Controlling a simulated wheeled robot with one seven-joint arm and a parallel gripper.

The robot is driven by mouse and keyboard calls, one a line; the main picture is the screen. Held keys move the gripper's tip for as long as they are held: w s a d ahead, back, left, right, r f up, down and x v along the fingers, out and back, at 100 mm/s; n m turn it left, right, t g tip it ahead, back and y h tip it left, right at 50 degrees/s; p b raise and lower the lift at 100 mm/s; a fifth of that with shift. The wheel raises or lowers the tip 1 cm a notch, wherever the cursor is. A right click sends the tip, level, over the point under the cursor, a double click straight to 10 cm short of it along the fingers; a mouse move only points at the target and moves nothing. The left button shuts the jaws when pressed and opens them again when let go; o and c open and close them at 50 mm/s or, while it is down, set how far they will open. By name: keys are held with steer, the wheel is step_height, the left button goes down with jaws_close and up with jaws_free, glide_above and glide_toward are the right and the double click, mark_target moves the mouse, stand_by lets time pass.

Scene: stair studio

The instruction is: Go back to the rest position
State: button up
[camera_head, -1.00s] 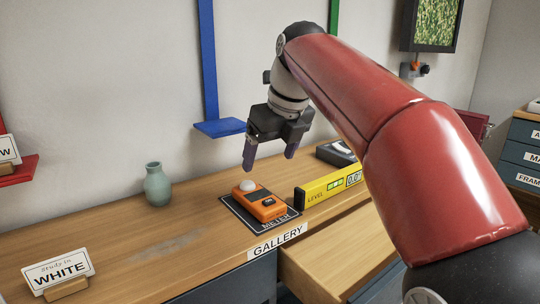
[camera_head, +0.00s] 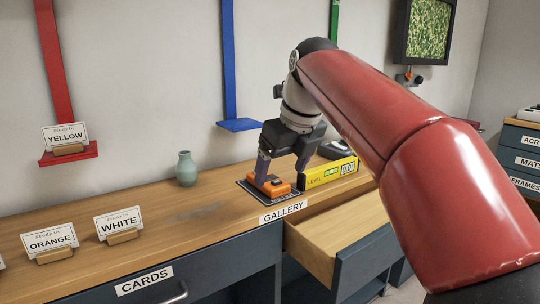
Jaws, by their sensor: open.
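My gripper (camera_head: 280,174) is open and points down over the wooden counter. Its fingers are at or just above the orange meter (camera_head: 275,189), one at the meter's left and one toward its right in the picture. I cannot tell whether they touch it. The meter sits on a black mat (camera_head: 248,188) labelled as its place, and its white dome is hidden behind the gripper. My red arm reaches in from the right and covers part of the counter.
A yellow level (camera_head: 318,174) stands right of the mat. A green vase (camera_head: 186,169) stands to the left. White (camera_head: 120,221) and orange (camera_head: 50,239) name cards stand at the front left. An open drawer (camera_head: 330,236) juts out below the counter. A blue wall shelf (camera_head: 239,125) hangs behind.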

steer(key=s+d+f+n+t+h, duration=0.1)
steer(key=s+d+f+n, duration=0.5)
steer(key=s+f+n, duration=0.5)
steer(key=s+d+f+n+h, duration=0.1)
steer(key=s+d+f+n, duration=0.5)
steer(key=n, duration=1.1)
steer(key=s+f, duration=0.4)
steer(key=f, duration=0.1)
steer(key=shift+s+d+n+t+h, duration=0.3)
steer(key=shift+s+d+n+t, duration=0.1)
steer(key=shift+f, duration=0.1)
